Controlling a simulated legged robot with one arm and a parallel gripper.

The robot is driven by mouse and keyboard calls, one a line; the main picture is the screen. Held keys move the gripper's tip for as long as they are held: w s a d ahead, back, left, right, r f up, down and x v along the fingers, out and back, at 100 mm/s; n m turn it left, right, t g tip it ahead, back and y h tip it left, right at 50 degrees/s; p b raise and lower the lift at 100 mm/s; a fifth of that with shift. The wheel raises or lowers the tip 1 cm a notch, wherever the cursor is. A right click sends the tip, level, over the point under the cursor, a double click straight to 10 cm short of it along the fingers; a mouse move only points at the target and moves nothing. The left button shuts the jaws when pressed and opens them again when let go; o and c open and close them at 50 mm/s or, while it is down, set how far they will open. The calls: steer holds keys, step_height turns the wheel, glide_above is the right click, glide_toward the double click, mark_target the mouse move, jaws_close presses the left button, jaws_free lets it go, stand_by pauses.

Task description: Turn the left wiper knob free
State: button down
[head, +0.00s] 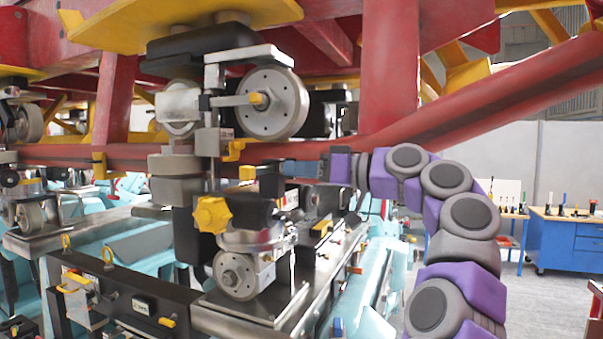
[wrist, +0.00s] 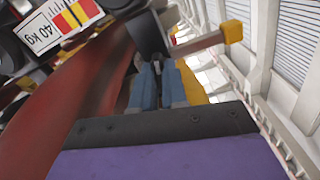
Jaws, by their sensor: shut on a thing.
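My gripper (head: 284,167) reaches in from the right in the head view, its blue fingers level beside the wheel assembly. In the wrist view the two blue fingers (wrist: 158,70) are close together, with their tips at a black part (wrist: 146,36). They are shut on this part; the contact itself is mostly hidden. A yellow-ended grey rod (wrist: 232,31) sticks out to the right of it. In the head view a small yellow block (head: 247,173) lies just left of the fingertips. A larger yellow star-shaped knob (head: 212,214) sits lower left, apart from my gripper. I cannot tell which is the left wiper knob.
A red rail (head: 480,105) slopes above my arm, and a red post (head: 390,70) stands behind it. A large grey wheel (head: 272,103) is above the gripper and a small one (head: 238,276) below. A blue workbench (head: 565,240) stands far right, with open floor before it.

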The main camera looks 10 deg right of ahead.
steer(key=shift+f+n, duration=0.1)
steer(key=shift+n, duration=1.2)
steer(key=c, duration=1.2)
jaws_free()
steer(key=shift+w, duration=0.3)
steer(key=shift+o, duration=0.2)
steer(key=shift+s+a, duration=0.1)
steer(key=shift+s, duration=0.05)
steer(key=p+v, duration=0.1)
steer(key=v, duration=1.6)
steer(key=shift+d+p, duration=0.2)
steer(key=shift+p, duration=0.1)
